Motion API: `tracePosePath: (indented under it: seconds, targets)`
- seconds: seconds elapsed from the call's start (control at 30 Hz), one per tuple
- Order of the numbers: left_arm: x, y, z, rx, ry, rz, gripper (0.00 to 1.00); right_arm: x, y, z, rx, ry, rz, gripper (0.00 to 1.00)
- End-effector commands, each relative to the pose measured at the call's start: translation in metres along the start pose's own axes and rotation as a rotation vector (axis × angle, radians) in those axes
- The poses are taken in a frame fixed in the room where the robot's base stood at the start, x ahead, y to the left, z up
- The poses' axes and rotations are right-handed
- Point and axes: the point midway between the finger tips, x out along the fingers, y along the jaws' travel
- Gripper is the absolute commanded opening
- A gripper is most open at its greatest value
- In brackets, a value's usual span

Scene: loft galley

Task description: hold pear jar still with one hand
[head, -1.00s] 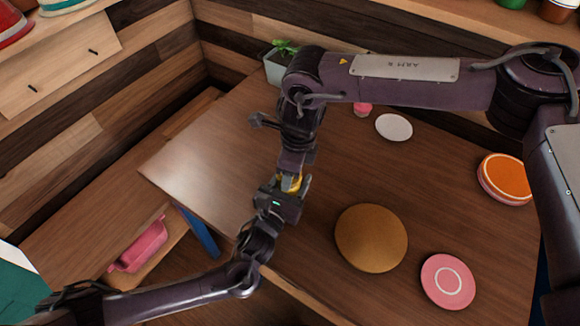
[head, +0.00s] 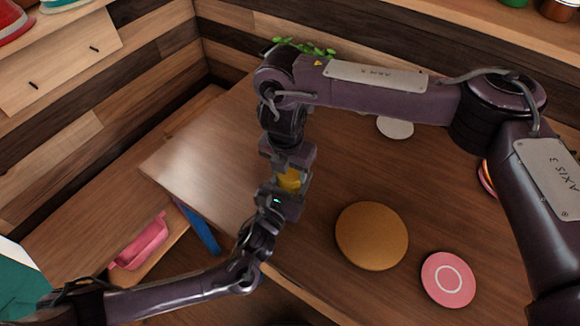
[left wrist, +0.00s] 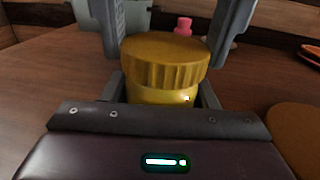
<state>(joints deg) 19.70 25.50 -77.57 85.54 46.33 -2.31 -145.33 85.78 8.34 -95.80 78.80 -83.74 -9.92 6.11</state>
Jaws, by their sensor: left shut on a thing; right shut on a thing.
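The pear jar (head: 290,181) is yellow with a ribbed gold lid (left wrist: 165,62) and stands upright between my two grippers. My left gripper (head: 286,196) is shut on the jar's body, low down; in the left wrist view its fingers (left wrist: 162,92) flank the yellow body (left wrist: 160,95). My right gripper (head: 289,168) comes down from above and is shut on the lid; its grey fingers (left wrist: 168,35) stand on either side of it. The grippers hide much of the jar in the head view.
A round tan board (head: 371,236) and a pink plate (head: 448,279) lie right of the jar on the wooden table (head: 330,290). A white plate (head: 396,129) and a potted plant (head: 300,46) are behind, partly hidden by my right arm. The table's left part is clear.

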Motion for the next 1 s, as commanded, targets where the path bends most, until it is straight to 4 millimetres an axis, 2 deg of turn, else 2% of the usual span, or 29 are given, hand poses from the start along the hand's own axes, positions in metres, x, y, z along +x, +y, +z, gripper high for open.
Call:
tracePosePath:
  seconds: [0.03, 0.17, 0.2, 0.37, 0.67, 1.0]
  targets:
    - [0.000, 0.000, -0.001, 0.001, 0.002, 0.000, 0.00, -0.001, 0.001, 0.000, 0.065, -0.002, -0.007, 0.31]
    - [0.000, 0.000, -0.001, 0.001, 0.002, 0.000, 0.00, 0.000, 0.001, 0.000, 0.064, 0.001, -0.006, 0.31]
    - [0.000, 0.000, -0.001, 0.001, 0.002, 0.000, 0.00, -0.001, 0.001, 0.000, 0.064, 0.001, -0.006, 0.53]
    - [0.000, 0.000, -0.001, 0.001, 0.002, -0.001, 0.00, 0.000, 0.001, 0.000, 0.063, 0.001, -0.006, 0.73]
    - [0.000, -0.001, -0.001, 0.000, 0.002, -0.001, 0.00, -0.003, 0.001, 0.001, 0.062, 0.000, -0.005, 0.73]
    - [0.000, -0.001, -0.001, 0.000, 0.002, -0.001, 0.00, -0.042, 0.001, 0.006, 0.063, -0.002, -0.005, 0.73]
